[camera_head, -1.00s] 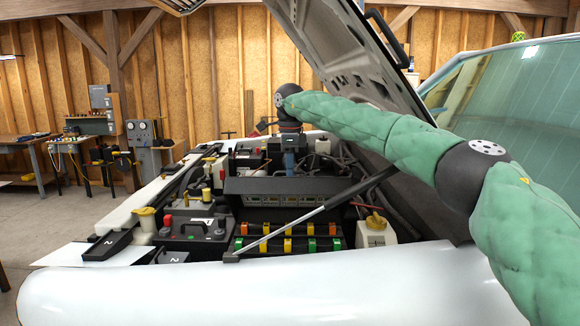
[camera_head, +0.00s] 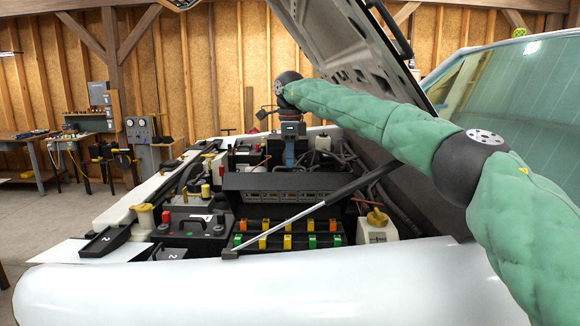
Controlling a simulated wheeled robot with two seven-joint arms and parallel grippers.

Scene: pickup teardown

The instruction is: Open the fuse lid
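The fuse box shows its rows of yellow, orange and green fuses (camera_head: 288,241) uncovered in the engine bay. Behind them a black panel with small label windows (camera_head: 284,182), which looks like the fuse lid, stands raised. My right arm comes in from the right, and its wrist points down behind this panel. My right gripper (camera_head: 289,163) is just above and behind the panel's top edge. Its fingertips are small and partly hidden, so I cannot tell whether they are open or touch the lid. My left gripper is not in view.
A thin grey prop rod (camera_head: 305,214) crosses diagonally in front of the fuses. The raised hood (camera_head: 350,55) is close above my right arm.

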